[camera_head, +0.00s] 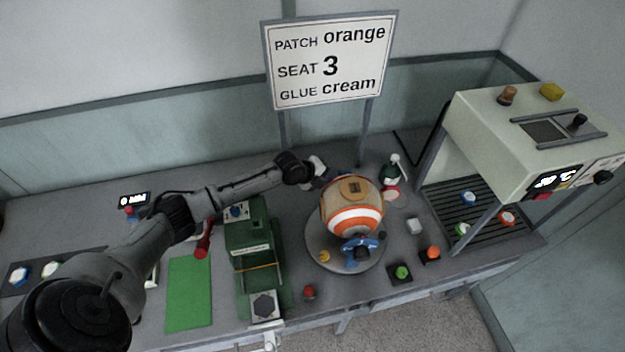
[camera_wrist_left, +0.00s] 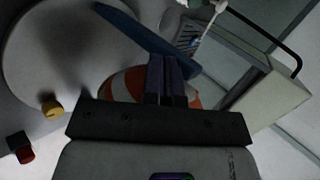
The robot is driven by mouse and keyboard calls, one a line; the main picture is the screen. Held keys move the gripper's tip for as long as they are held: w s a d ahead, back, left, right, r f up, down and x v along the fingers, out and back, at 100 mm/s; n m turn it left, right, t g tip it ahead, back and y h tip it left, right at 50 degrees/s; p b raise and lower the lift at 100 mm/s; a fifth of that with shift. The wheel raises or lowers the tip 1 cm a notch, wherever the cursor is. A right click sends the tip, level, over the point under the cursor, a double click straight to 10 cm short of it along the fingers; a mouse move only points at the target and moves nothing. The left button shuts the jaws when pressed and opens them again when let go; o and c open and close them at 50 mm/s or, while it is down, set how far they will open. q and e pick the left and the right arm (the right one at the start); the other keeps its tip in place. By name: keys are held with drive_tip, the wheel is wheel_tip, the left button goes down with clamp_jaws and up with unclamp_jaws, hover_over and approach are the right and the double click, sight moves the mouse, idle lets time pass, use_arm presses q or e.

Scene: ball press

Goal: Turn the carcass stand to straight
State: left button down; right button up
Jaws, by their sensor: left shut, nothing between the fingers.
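The carcass stand (camera_head: 320,256) is a round grey plate on the table, carrying a tan ball with orange and white bands (camera_head: 352,208). A blue bar (camera_head: 360,247) sits at the ball's front, and a yellow knob (camera_head: 323,256) is at the plate's left. My left gripper (camera_head: 322,172) is by the ball's back left; its fingers are shut and empty. In the left wrist view the shut fingers (camera_wrist_left: 166,80) appear beside a blue bar (camera_wrist_left: 145,38), with orange and white bands (camera_wrist_left: 120,86) behind. I cannot tell whether they touch. My right gripper is not in view.
A green press (camera_head: 250,240) stands left of the stand, with a green mat (camera_head: 190,292) beyond it. A small bottle (camera_head: 391,172) stands close at the back right. A heater with a rack (camera_head: 520,150) is on the right. Small coloured buttons lie in front.

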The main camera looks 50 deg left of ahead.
use_arm(q)
drive_tip(key=s+a+r, duration=0.6)
drive_tip(key=s, duration=0.3)
drive_tip(key=shift+a+r, duration=0.35)
drive_tip(key=shift+r, duration=0.05)
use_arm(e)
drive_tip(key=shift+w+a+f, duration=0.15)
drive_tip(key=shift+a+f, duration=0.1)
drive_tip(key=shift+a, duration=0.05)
